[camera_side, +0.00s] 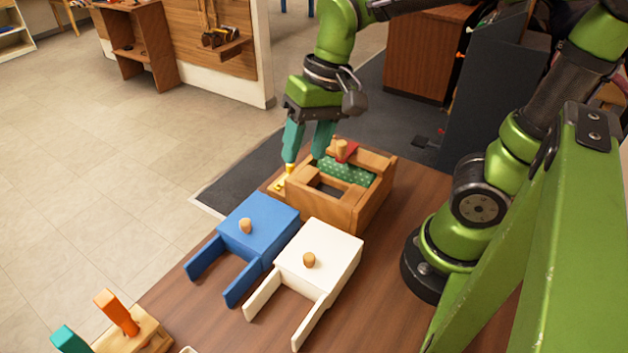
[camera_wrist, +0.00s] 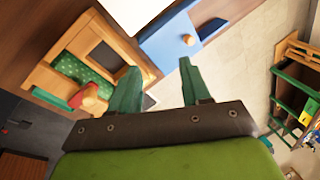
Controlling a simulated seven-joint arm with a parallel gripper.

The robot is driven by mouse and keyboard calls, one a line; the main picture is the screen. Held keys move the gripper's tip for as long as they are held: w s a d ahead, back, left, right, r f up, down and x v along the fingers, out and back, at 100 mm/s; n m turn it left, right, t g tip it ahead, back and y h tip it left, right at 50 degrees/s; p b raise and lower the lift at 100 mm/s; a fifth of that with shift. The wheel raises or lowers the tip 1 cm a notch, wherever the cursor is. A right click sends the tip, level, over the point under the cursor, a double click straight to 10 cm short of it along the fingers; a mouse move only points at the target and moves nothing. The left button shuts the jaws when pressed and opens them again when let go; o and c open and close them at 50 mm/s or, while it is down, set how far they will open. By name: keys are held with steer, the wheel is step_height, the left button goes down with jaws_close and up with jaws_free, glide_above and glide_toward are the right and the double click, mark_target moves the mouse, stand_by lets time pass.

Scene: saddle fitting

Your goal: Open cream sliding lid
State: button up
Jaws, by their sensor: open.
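The cream lid (camera_side: 328,252) lies on the table as a flat panel with a round wooden knob (camera_side: 309,260) on top and two arms pointing to the lower left. Part of a white panel, likely this lid, shows at the top of the wrist view (camera_wrist: 130,12). My gripper (camera_side: 303,160) is open and empty, pointing down beyond the lid, beside the far left side of a wooden box (camera_side: 350,212). Its two teal fingers are apart in the wrist view (camera_wrist: 157,66). It is not touching the cream lid.
A similar blue piece (camera_side: 262,222) with a knob lies left of the cream lid. The wooden box holds green dotted cloth (camera_side: 348,174) and a red item (camera_side: 350,150). A small yellow thing (camera_side: 287,172) is by one fingertip. Orange and teal pegs stand at the lower left.

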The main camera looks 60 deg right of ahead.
mark_target(309, 256)
steer(key=s+a+f+m+g, duration=0.1)
steer(key=a+f, duration=0.1)
steer(key=f, duration=0.2)
steer(key=s+a+f+m+g, duration=0.1)
steer(key=s+a+f+g, duration=0.1)
steer(key=f, duration=0.3)
steer(key=s+a+f+m+g, duration=0.2)
steer(key=a+f, duration=0.2)
steer(key=f, duration=0.1)
steer(key=shift+s+f+y, duration=0.2)
steer(key=shift+y, duration=0.1)
jaws_close()
